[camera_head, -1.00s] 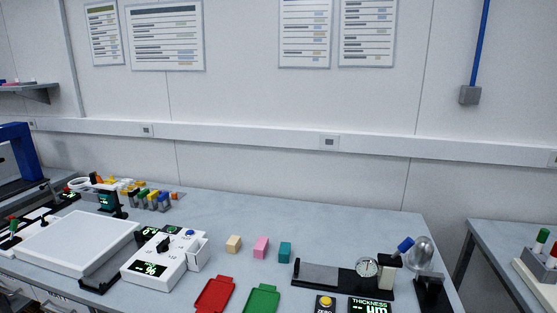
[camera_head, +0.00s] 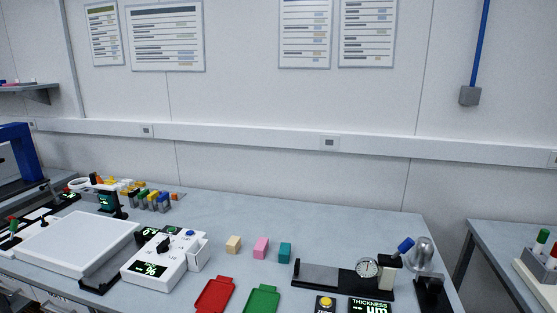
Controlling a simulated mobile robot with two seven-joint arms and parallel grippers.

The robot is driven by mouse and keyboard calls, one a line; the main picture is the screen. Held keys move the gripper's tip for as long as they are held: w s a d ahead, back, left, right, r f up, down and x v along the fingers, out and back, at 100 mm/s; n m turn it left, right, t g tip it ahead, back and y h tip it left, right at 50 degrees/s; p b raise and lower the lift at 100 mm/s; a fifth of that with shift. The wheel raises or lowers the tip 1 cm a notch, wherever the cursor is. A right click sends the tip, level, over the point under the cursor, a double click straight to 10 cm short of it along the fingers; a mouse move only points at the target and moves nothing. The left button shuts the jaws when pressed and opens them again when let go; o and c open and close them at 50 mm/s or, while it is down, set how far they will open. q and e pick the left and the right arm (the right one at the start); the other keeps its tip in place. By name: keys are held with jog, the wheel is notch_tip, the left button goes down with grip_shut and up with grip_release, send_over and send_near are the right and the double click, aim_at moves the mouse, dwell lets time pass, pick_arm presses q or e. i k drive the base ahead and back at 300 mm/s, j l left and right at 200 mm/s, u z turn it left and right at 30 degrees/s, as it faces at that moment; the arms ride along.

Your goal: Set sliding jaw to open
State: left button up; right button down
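The thickness gauge (camera_head: 344,279) stands at the front right of the bench in the head view. It has a long black base with a grey flat plate (camera_head: 319,275) on its left part and a round dial (camera_head: 367,267) on its right part. A pale block (camera_head: 389,261) with a blue handle (camera_head: 405,244) sits at its right end. This may be the sliding jaw, but I cannot tell for sure or read its position. A display marked THICKNESS (camera_head: 370,306) lies in front. Neither of my grippers is in view.
A yellow-button box (camera_head: 325,303), green tray (camera_head: 262,299) and red tray (camera_head: 215,295) lie left of the display. Beige (camera_head: 234,244), pink (camera_head: 261,247) and teal (camera_head: 284,252) blocks stand behind. A clear dome (camera_head: 423,251) stands right. The bench behind the gauge is clear.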

aim_at(433, 284)
jog(key=z, duration=1.35)
